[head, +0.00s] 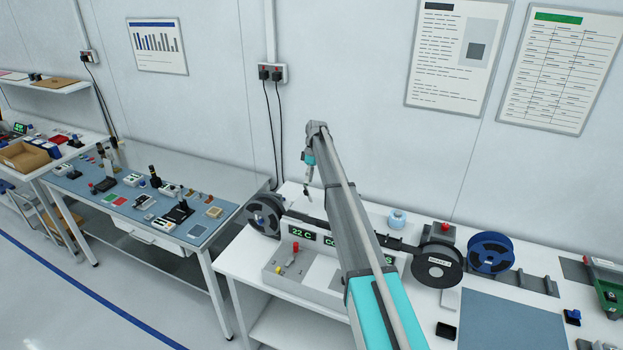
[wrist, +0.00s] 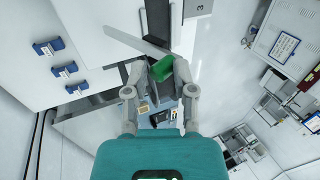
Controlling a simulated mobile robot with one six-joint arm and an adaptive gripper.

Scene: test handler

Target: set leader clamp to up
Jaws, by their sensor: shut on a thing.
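In the wrist view, my gripper (wrist: 163,72) is closed on a green grip (wrist: 157,69). A flat pale metal bar (wrist: 135,43) runs up and left close by the grip; I cannot tell for sure that they are joined. The green grip may be the leader clamp's handle, but no label shows, and I cannot tell whether it is up or down. In the head view, the test handler (head: 303,234) is a pale machine with green-lit displays. My arm crosses in front of it and hides its middle. My gripper is small there, near the handler's left part.
A dark reel (head: 264,216) stands at the handler's left, and another dark reel (head: 437,266) at its right. A blue reel (head: 491,253) stands farther right. A blue-matted bench (head: 118,212) with small parts is at left. Several blue pieces (wrist: 58,70) show in the wrist view.

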